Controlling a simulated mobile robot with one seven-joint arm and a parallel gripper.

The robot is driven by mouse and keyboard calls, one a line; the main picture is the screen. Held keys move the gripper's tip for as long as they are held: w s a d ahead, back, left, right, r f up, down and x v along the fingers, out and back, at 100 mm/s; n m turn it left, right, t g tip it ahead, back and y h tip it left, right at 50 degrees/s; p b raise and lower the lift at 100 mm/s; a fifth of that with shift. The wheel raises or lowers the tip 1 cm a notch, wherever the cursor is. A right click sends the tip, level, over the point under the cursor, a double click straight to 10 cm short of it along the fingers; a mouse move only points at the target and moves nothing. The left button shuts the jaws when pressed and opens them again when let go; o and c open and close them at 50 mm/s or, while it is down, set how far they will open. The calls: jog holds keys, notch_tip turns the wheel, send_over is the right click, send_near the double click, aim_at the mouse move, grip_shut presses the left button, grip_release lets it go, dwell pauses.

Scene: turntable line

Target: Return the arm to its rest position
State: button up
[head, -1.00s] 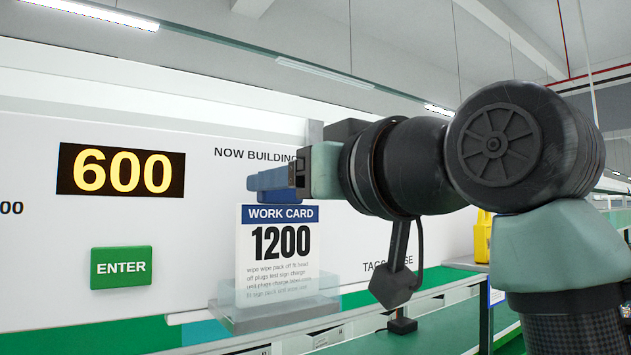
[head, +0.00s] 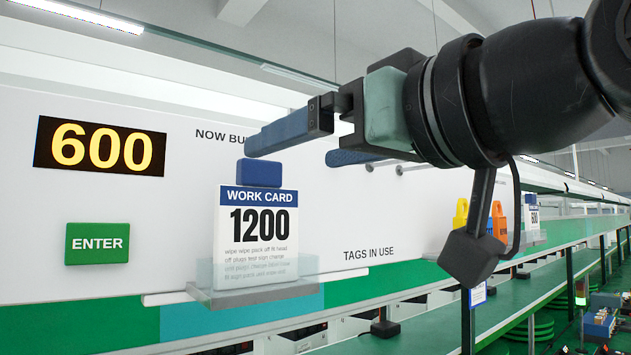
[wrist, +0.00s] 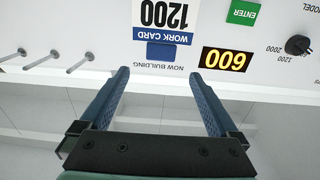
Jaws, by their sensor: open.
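My gripper (head: 290,143) is open and empty in the head view, up in front of the white panel and above the work card. Its two blue fingers are spread wide, and they also show in the wrist view (wrist: 163,88). The work card (head: 256,238) reads 1200 and stands upright in a clear holder (head: 255,294), with a blue block (head: 260,173) at its top. In the wrist view the work card (wrist: 162,20) appears upside down beyond the fingers. My gripper is apart from the card.
The white panel (head: 200,215) carries a display (head: 99,146) reading 600 and a green ENTER button (head: 97,243). Several pegs (wrist: 67,62) stick out of it, and a dial (wrist: 298,45) shows. Yellow and orange tags (head: 499,222) are to the right, above a green conveyor (head: 420,330).

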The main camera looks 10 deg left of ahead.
jog(key=b+v, duration=0.2)
jog(key=v, duration=0.3)
jog(key=w+d+f+m+t+h+b, duration=0.1)
jog(key=w+d+f+m+t+h, duration=0.2)
jog(key=w+f+m+t+h, duration=0.45)
jog(key=s+d+f+m+t+h, duration=0.1)
jog(key=s+f+t+h, duration=0.1)
jog(key=s+t+h, duration=0.1)
jog(key=s+d+f+m+t+h, duration=0.1)
jog(key=s+f+m+t+h, duration=0.1)
jog(key=s+t, duration=0.4)
jog(key=shift+s+f+h+b, duration=0.3)
jog(key=shift+s+h+b, duration=0.15)
jog(key=shift+s+h, duration=0.6)
jog(key=shift+s, duration=0.1)
